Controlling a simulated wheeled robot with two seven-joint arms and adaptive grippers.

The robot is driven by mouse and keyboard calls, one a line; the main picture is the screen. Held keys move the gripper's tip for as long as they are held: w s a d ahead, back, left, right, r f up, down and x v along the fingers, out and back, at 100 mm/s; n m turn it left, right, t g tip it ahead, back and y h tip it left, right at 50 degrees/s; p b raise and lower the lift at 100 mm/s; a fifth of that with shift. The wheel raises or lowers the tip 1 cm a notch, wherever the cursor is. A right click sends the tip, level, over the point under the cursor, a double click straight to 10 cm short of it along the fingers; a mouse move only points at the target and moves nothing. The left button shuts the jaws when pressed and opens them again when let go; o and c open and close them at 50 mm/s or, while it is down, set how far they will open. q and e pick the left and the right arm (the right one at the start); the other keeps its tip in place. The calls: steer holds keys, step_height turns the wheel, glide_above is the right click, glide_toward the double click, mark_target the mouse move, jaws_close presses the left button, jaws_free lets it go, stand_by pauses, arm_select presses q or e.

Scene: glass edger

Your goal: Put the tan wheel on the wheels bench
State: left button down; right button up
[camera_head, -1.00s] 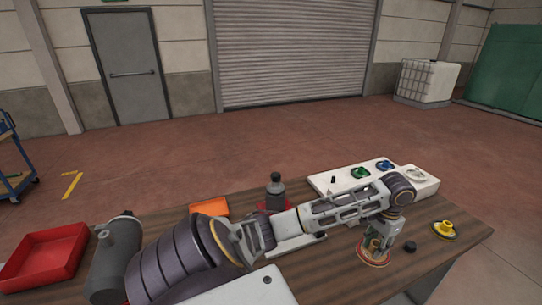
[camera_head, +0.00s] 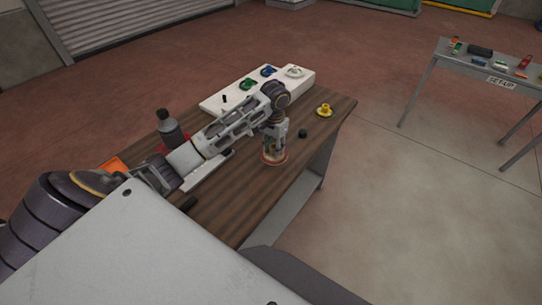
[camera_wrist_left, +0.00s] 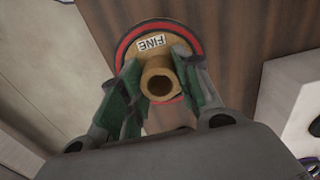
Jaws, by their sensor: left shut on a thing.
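The tan wheel (camera_wrist_left: 158,52) has a red rim, a FINE label and a tan hub in the left wrist view. My left gripper (camera_wrist_left: 158,88) is shut on its hub, with a green-padded finger on each side. In the head view the wheel (camera_head: 266,158) shows under my left gripper (camera_head: 274,146), low over the wooden bench (camera_head: 235,205) near its right edge. I cannot tell whether it touches the wood. No sign names a wheels bench here. My right gripper is not in view.
A yellow wheel (camera_head: 325,111) and a black knob (camera_head: 303,133) are close by. A white block (camera_head: 222,101) holds green, blue and pale wheels. A dark bottle (camera_head: 170,130) stands left. A grey table (camera_head: 452,65) marked SET-UP stands right, across open floor.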

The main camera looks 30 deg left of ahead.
mark_target(274, 159)
arm_select(q)
steer(key=shift+f, duration=1.45)
steer(key=shift+f+p, duration=0.45)
steer(key=shift+f, duration=1.4)
steer(key=c, duration=1)
jaws_free()
steer(key=shift+c, duration=0.2)
step_height(274, 159, up, 12)
steer(key=b, duration=0.2)
